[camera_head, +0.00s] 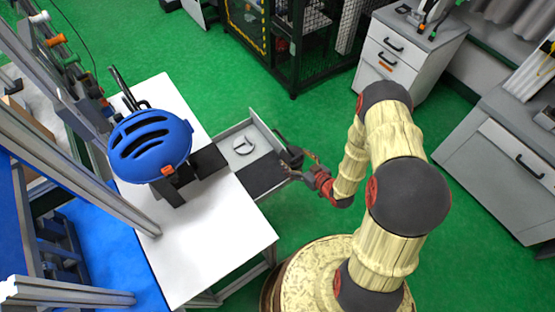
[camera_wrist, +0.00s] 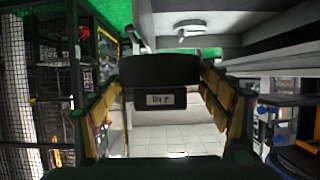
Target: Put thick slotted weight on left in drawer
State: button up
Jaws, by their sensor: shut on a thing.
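The drawer (camera_head: 237,128) is pulled out from under the white table's right side. A round silvery slotted weight (camera_head: 243,147) lies inside it, on the pale part of its floor. A pale round piece, seemingly this weight (camera_wrist: 189,29), also shows at the top of the wrist view. My gripper (camera_head: 294,165) is at the drawer's outer end, low beside it. In the wrist view its fingers are on both sides of a dark block with a small label (camera_wrist: 165,98), seemingly the drawer's handle. The label is too blurred to read surely. No other weight is clear.
A blue helmet (camera_head: 150,145) on a dark stand stands on the white table (camera_head: 215,240), left of the drawer. Dark panels lie beside the stand and in the drawer. A black mesh cage (camera_head: 290,60) stands behind. Green floor is free around the drawer's outer end.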

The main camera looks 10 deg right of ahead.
jog(key=w+a+f+b, duration=0.2)
jog(key=w+a+f, duration=0.2)
jog(key=a, duration=0.5)
jog(key=b, duration=0.2)
send_over(264, 174)
jog(key=d, duration=0.1)
notch_tip(264, 174, down, 4)
jog(key=shift+w+d+r, duration=0.1)
jog(key=shift+w+a+f+b, duration=0.25)
jog(key=shift+a+f+b, duration=0.1)
jog(key=shift+a+f, duration=0.4)
jog(key=shift+f+b, duration=0.8)
jog(key=shift+f, duration=0.75)
jog(key=shift+f, duration=0.1)
jog(key=o, duration=2)
jog(key=shift+s+d+f, duration=0.1)
jog(key=shift+s+f, duration=0.1)
jog(key=shift+o, duration=0.5)
jog(key=shift+r, duration=0.1)
